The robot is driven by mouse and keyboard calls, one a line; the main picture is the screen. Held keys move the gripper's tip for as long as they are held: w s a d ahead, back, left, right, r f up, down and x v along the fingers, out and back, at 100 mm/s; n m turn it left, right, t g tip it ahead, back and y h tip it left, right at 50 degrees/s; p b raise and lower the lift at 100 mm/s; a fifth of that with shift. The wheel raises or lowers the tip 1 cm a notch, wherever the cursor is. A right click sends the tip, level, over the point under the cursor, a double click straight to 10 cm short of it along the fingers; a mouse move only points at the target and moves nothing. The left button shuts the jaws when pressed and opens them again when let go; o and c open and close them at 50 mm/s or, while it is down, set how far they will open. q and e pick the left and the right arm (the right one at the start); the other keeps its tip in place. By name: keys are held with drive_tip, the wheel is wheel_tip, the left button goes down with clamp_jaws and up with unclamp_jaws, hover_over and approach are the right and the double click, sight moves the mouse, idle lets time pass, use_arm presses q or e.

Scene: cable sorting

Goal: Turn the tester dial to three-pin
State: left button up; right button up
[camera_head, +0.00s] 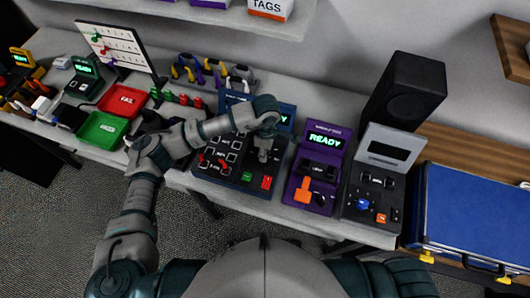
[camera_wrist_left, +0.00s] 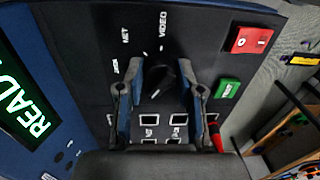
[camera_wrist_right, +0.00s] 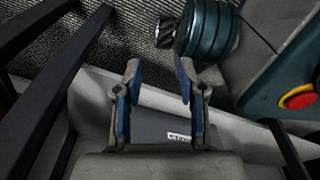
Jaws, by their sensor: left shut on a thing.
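The blue tester (camera_head: 235,165) with a dark face stands on the table in the middle of the head view. Its black dial (camera_wrist_left: 163,77) shows in the left wrist view, with the printed words VIDEO and NET beside it and a third, smaller label. My left gripper (camera_head: 264,152) reaches down onto the tester and hides the dial in the head view. Its fingers (camera_wrist_left: 162,84) are shut on the dial, one on each side. Which label the dial points at is unclear. My right gripper (camera_wrist_right: 158,82) is open and empty, seen only in the right wrist view.
The tester's green button (camera_wrist_left: 227,88) and red switch (camera_wrist_left: 250,40) are near the left fingers. A purple tester (camera_head: 315,170) with a lit READY screen stands close on the right. Red (camera_head: 122,100) and green (camera_head: 101,130) trays lie left, and a blue case (camera_head: 475,215) lies far right.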

use_arm(q)
drive_tip(key=shift+f+m+b, duration=0.1)
drive_tip(key=shift+m+b, duration=0.9)
drive_tip(key=shift+b, duration=0.05)
drive_tip(key=shift+m, duration=0.3)
use_arm(e)
drive_tip(key=w+a+r, duration=0.1)
drive_tip(key=w+r, duration=0.3)
drive_tip(key=w, duration=0.2)
drive_tip(key=shift+w+a+r, duration=0.15)
drive_tip(key=shift+w+r, duration=0.15)
drive_tip(key=shift+w, duration=0.1)
use_arm(q)
drive_tip(key=o, duration=1.2)
drive_tip(key=shift+w, duration=0.1)
drive_tip(key=shift+c, duration=0.2)
use_arm(e)
drive_tip(key=shift+w, duration=0.1)
use_arm(q)
drive_tip(key=shift+r, duration=0.2)
wheel_tip(320, 180, up, 12)
drive_tip(key=shift+w+d+f, duration=0.15)
drive_tip(key=shift+w+d, duration=0.05)
drive_tip(key=shift+w, duration=0.15)
